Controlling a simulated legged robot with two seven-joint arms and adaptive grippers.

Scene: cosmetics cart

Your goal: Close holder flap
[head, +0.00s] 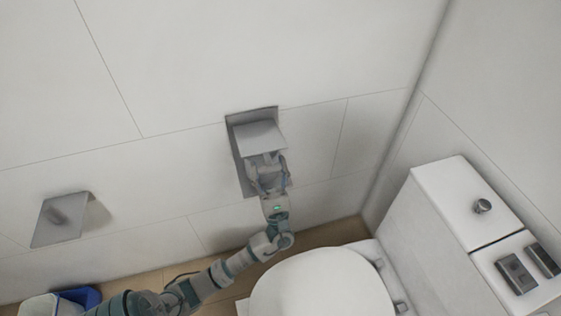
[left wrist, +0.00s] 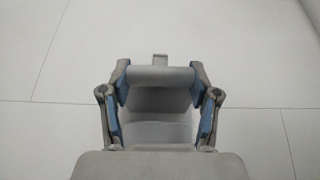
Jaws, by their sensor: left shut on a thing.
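A grey metal holder (head: 239,163) is recessed in the white tiled wall. Its flap (head: 260,136) stands out from the wall, raised at the top of the holder. My left gripper (head: 266,160) is at the flap's lower front edge. In the left wrist view, the left gripper (left wrist: 161,82) has its blue-padded fingers on both sides of a grey piece that looks like the flap (left wrist: 160,78), and it is shut on it. The gripper hides much of the holder's inside. My right gripper is not in view.
A toilet with a white lid (head: 322,284) and a white cistern (head: 440,205) stand at the right, close to my left arm. Another grey wall fitting (head: 62,222) is at the left. A blue-and-white bin (head: 62,300) is at the lower left. The wall above the holder is clear.

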